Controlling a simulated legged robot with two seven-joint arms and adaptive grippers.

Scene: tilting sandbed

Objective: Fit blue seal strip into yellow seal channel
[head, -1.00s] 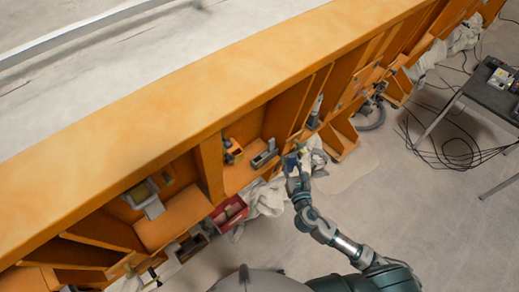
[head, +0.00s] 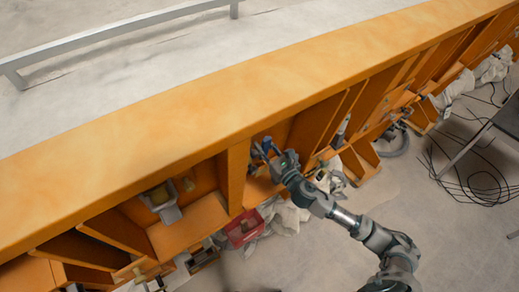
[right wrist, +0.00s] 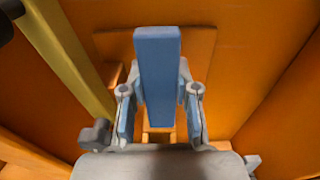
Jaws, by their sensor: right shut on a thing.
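My right gripper (head: 264,150) reaches into an open bay of the orange structure. In the right wrist view its two fingers (right wrist: 160,112) are closed around a blue bar, the blue seal strip (right wrist: 158,65), which stands out lengthwise beyond the fingertips. A long yellow bar (right wrist: 68,58), which looks like the yellow seal channel, runs diagonally at the left of that view, apart from the strip. In the head view the strip cannot be told clearly from the blue finger parts, and I cannot make out the channel. My left gripper is not in view.
Orange upright walls divide the structure (head: 240,110) into bays around my right gripper. A red bin (head: 245,228) and pale cloth (head: 288,215) lie below. Cables (head: 465,180) lie on the floor at right.

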